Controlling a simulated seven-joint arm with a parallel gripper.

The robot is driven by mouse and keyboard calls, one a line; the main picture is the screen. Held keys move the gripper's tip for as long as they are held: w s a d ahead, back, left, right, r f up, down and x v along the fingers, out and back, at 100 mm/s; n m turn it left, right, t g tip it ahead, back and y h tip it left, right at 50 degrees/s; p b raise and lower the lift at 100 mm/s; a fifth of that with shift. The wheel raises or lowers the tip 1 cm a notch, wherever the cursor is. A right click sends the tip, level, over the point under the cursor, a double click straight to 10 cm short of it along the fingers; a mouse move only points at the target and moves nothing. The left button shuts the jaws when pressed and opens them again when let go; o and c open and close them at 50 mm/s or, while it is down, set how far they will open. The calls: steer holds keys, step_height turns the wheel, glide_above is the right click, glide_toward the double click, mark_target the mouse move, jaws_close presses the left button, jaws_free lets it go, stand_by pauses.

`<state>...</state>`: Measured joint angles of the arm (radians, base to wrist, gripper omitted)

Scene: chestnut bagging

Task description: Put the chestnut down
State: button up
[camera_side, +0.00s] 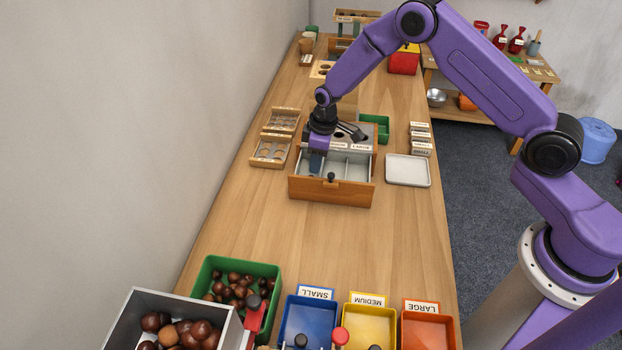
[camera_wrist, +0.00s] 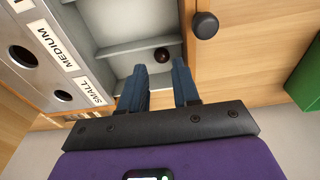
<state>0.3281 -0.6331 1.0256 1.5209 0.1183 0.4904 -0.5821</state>
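A dark brown chestnut (camera_wrist: 161,55) lies in a compartment of the grey-lined drawer (camera_wrist: 115,18), near its front wall. My gripper (camera_wrist: 160,68) is open, with its two blue fingers apart. The chestnut shows just beyond the fingertips, with clear space on both sides of it. In the side view my gripper (camera_side: 316,168) points down over the left part of the open wooden drawer (camera_side: 331,192); the chestnut cannot be made out there. The sorting box top has round holes with labels, SMALL (camera_wrist: 91,91) and MEDIUM (camera_wrist: 54,47) readable in the wrist view.
A white tray (camera_side: 408,171) lies right of the box, a green tray (camera_side: 384,128) behind. Wooden trays (camera_side: 269,152) stand left. Chestnut bins and coloured SMALL, MEDIUM, LARGE trays stand in front. Mid-table is clear.

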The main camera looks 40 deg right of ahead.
steer(key=shift+w+a+f, duration=0.1)
steer(key=shift+a+f, duration=0.05)
steer(key=shift+f, duration=0.7)
steer(key=shift+w+a+f, duration=0.15)
steer(key=shift+a+f, duration=0.05)
steer(key=shift+f, duration=0.65)
steer(key=shift+w+a+f, duration=0.1)
steer(key=shift+a+f, duration=0.05)
steer(key=shift+f, duration=0.7)
jaws_close()
